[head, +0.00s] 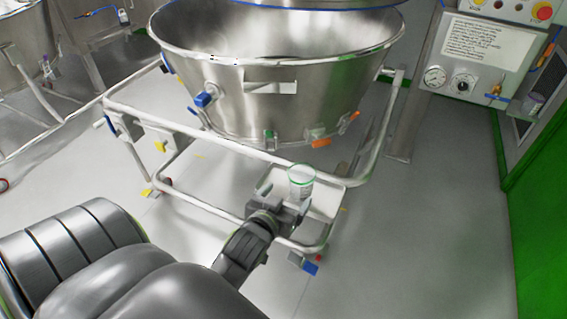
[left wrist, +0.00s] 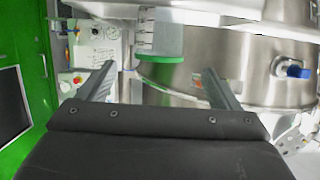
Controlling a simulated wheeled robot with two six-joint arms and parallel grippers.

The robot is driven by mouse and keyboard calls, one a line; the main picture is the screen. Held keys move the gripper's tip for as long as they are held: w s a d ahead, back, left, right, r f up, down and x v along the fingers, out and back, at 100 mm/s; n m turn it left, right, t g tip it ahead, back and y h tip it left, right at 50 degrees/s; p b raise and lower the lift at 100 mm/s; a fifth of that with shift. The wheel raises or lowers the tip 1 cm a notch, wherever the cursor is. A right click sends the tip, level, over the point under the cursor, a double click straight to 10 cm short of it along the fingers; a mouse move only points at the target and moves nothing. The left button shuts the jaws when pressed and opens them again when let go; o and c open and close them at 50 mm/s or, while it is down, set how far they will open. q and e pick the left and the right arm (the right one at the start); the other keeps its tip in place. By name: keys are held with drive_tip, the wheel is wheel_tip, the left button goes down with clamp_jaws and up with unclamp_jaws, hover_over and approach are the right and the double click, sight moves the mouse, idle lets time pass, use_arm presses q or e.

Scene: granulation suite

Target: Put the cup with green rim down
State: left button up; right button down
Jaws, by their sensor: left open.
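The clear cup with green rim (head: 301,183) stands upright at the white shelf (head: 326,198) on the front of the cart frame. My left gripper (head: 284,204) is open, just in front of the cup. In the left wrist view, which is upside down, the cup (left wrist: 160,38) shows at the top, its green rim pointing down in the picture. It lies between the lines of the two fingers (left wrist: 158,76), with a gap on each side. The cup's base is partly hidden by the gripper in the head view. My right gripper is in neither view.
A large steel bowl (head: 275,95) hangs in the white tube frame (head: 225,143) behind the cup. A control panel (head: 478,58) and a green wall edge (head: 535,215) stand at the right. The grey floor (head: 430,240) between is clear.

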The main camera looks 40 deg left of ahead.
use_arm(q)
drive_tip(key=shift+s+d+r, duration=0.15)
drive_tip(key=shift+s+r, duration=0.1)
drive_tip(key=shift+s, duration=0.4)
drive_tip(key=s+f+m+g+h, duration=0.1)
drive_tip(key=s+f+g, duration=0.35)
drive_tip(key=f, duration=1.15)
drive_tip(key=s+f+m+g+h, duration=0.1)
drive_tip(key=s+f+g, duration=0.3)
drive_tip(key=f, duration=1.2)
drive_tip(key=s+f+g, duration=0.2)
drive_tip(key=s+f, duration=0.6)
drive_tip(key=s, duration=0.4)
drive_tip(key=s+f+g, duration=0.2)
drive_tip(key=s+f, duration=0.6)
drive_tip(key=s, duration=0.5)
drive_tip(key=shift+a+f+h, duration=0.15)
drive_tip(key=shift+a+h, duration=0.05)
drive_tip(key=shift+h, duration=0.1)
drive_tip(key=shift+g, duration=0.25)
